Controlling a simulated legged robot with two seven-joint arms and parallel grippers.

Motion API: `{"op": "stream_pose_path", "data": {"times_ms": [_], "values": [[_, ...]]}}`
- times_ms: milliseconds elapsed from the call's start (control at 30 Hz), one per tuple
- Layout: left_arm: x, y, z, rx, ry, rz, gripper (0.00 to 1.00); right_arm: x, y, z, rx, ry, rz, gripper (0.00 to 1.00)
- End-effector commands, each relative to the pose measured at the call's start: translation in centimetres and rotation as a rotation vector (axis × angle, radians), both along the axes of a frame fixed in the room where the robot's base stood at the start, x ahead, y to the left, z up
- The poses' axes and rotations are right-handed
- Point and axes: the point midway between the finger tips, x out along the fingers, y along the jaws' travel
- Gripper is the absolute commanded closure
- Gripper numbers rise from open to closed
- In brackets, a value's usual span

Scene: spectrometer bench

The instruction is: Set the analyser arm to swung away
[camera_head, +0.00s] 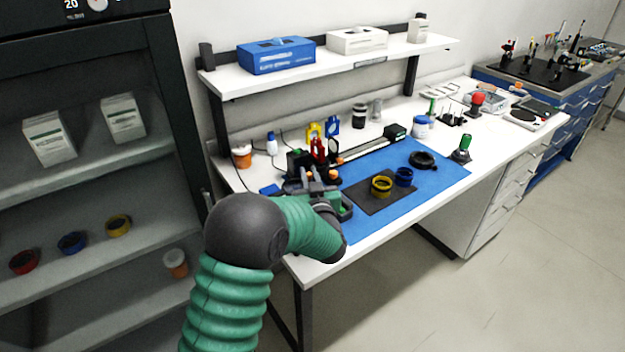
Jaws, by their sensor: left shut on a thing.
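My left gripper (318,180) reaches in from the left over the rear left part of the bench, beside the spectrometer set-up. Its fingers are shut on a part there that they mostly hide; it appears to be the analyser arm. How far the arm is swung cannot be told. Just beyond the fingers stand a red part (319,150), a yellow mount (313,133) and a blue ring mount (332,127). A long pale rail (366,148) runs right to a black box (395,132). My right gripper is out of view.
A green-topped post (462,150) stands at right. A shelf (340,62) overhangs the bench's back; a dark cabinet stands left.

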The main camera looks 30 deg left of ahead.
Motion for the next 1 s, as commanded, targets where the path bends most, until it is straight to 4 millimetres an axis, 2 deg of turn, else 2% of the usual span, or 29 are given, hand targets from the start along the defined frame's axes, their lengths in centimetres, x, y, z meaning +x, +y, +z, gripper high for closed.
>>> {"op": "stream_pose_path", "data": {"times_ms": [267, 667, 700, 833, 1000], "values": [[0.35, 0.68, 0.07, 0.0, -0.001, 0.07, 1.0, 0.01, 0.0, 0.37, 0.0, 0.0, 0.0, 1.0], [0.38, 0.78, 0.08, 0.001, -0.002, 0.077, 1.0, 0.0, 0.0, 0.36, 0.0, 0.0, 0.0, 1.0], [0.38, 0.78, 0.08, 0.001, -0.002, 0.077, 0.82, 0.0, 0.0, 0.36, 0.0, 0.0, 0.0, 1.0], [0.36, 0.78, 0.07, 0.001, -0.002, 0.077, 0.65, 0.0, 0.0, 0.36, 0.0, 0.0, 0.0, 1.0], [0.33, 0.8, 0.06, 0.001, -0.002, 0.078, 0.63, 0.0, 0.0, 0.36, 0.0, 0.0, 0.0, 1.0]]}}
